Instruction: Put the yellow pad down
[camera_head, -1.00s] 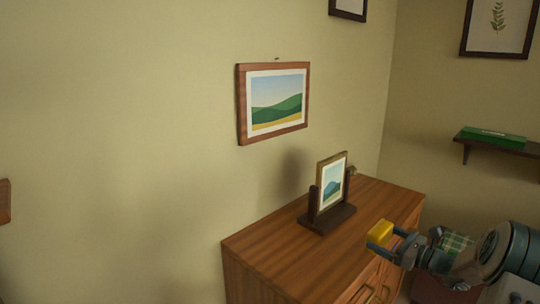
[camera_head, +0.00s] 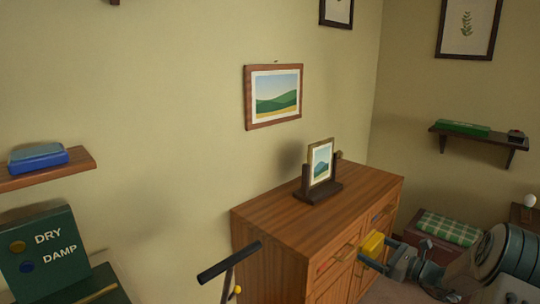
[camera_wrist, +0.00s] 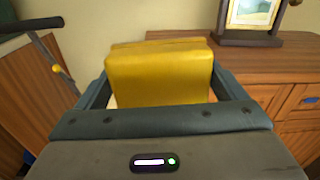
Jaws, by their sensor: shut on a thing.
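The yellow pad (camera_head: 373,244) is a small block held between the fingers of my gripper (camera_head: 377,252). In the wrist view the yellow pad (camera_wrist: 160,75) fills the space between the two dark fingers of my gripper (camera_wrist: 160,88). My gripper is shut on it, in front of the wooden cabinet (camera_head: 290,215) near its right side. The pad's far side and underside are hidden.
A small picture on a dark stand (camera_head: 318,190) sits on the cabinet top; the top's front left is bare. At left are a shelf with a blue pad (camera_head: 38,158), a green box marked DRY and DAMP (camera_head: 40,252), and a dark handle (camera_head: 229,262). A green pad (camera_head: 463,128) lies on the right shelf.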

